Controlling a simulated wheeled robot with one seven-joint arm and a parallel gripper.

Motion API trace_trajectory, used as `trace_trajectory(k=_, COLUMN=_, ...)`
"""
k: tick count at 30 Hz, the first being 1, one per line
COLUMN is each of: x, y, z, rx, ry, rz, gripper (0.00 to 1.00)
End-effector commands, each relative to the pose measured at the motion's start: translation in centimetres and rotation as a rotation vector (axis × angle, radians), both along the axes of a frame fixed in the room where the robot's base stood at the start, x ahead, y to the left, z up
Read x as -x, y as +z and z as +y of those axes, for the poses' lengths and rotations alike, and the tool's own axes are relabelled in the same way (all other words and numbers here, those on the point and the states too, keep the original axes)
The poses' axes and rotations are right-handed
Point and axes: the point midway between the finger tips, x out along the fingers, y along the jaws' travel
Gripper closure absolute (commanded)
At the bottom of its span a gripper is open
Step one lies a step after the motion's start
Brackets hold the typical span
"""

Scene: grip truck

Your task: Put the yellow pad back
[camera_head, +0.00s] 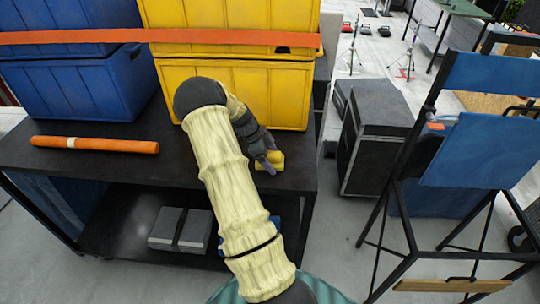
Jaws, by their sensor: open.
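The yellow pad (275,159) is a small yellow block on the dark top of the table (130,180), near its right end and in front of the yellow crates. My gripper (266,160) is at the pad, at the end of my cream-sleeved arm. Its jaws are open, with a purple-grey finger over the pad's left part. The arm and wrist hide some of the table around it. I cannot tell whether the fingers touch the pad.
Blue crates (75,85) and yellow crates (240,92) stand strapped at the back. An orange roll (95,144) lies left. Grey blocks (181,229) sit on the lower shelf. A black case (372,135) and a blue-panelled frame (472,150) stand right.

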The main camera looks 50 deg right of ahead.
Motion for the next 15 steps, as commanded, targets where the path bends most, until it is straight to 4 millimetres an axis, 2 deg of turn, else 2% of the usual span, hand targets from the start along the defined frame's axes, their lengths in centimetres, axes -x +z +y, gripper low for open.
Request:
trace_trajectory(k=5, x=-0.3, y=0.6, z=0.1, rx=0.002, ry=0.002, rz=-0.003, gripper=0.15)
trace_trajectory(k=8, x=-0.9, y=1.7, z=0.5, rx=0.003, ry=0.002, rz=-0.005, gripper=0.15)
trace_trajectory(k=15, x=-2.7, y=5.7, z=2.0, rx=0.002, ry=0.003, rz=-0.006, gripper=0.15)
